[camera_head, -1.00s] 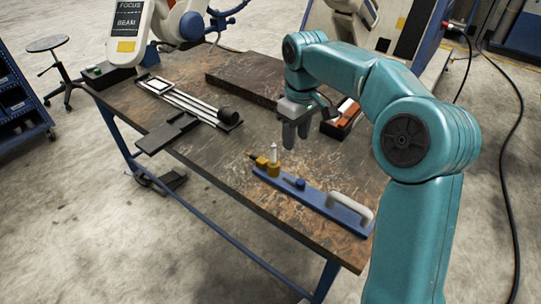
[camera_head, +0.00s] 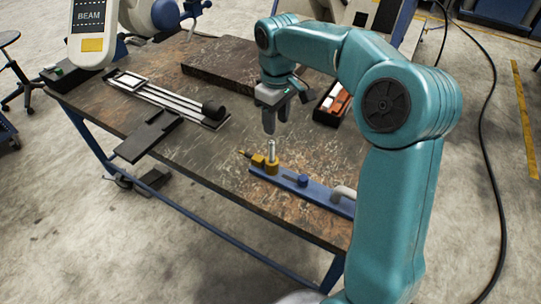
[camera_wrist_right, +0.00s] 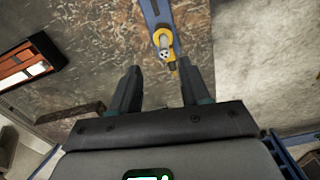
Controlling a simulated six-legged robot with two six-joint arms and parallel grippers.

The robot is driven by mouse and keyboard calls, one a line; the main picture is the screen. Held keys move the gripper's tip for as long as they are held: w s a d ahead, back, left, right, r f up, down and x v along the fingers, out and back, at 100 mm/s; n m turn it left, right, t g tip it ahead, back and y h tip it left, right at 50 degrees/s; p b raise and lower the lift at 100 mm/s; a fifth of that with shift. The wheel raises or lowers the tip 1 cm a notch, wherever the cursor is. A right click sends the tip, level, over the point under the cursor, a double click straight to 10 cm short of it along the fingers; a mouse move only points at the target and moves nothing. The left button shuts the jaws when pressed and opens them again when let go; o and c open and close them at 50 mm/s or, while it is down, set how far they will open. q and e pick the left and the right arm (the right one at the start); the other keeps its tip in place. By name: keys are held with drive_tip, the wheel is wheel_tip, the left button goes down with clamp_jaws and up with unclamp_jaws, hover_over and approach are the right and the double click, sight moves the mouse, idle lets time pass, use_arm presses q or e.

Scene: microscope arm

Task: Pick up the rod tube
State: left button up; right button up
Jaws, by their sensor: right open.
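The rod tube (camera_head: 272,148), a slim pale metal tube, stands upright in a yellow holder (camera_head: 271,166) on a blue rail on the workbench. In the right wrist view the tube (camera_wrist_right: 164,48) is seen near end-on, with small dark holes in its end, just beyond the fingertips. My right gripper (camera_head: 276,126) is open and empty, fingers pointing down, above and just behind the tube in the head view. In the wrist view the gripper (camera_wrist_right: 159,72) has its two fingers well apart, with the tube between their lines. My left gripper is not in view.
The blue rail (camera_head: 318,192) also carries a blue knob (camera_head: 303,180) and a pale handle (camera_head: 343,194). A dark slab (camera_head: 222,66) and a silver-railed device (camera_head: 160,95) lie further left.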

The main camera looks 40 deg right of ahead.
hover_over(272, 151)
drive_tip(key=d, duration=0.1)
wheel_tip(272, 151, down, 6)
drive_tip(key=shift+s+d+f, duration=0.1)
drive_tip(key=shift+f, duration=0.25)
drive_tip(key=f, duration=0.3)
drive_tip(key=w+f, duration=0.1)
drive_tip(key=f, duration=0.1)
drive_tip(key=shift+a, duration=0.3)
drive_tip(key=shift+s, duration=0.15)
drive_tip(key=shift+f, duration=0.1)
drive_tip(key=c, duration=0.8)
clamp_jaws()
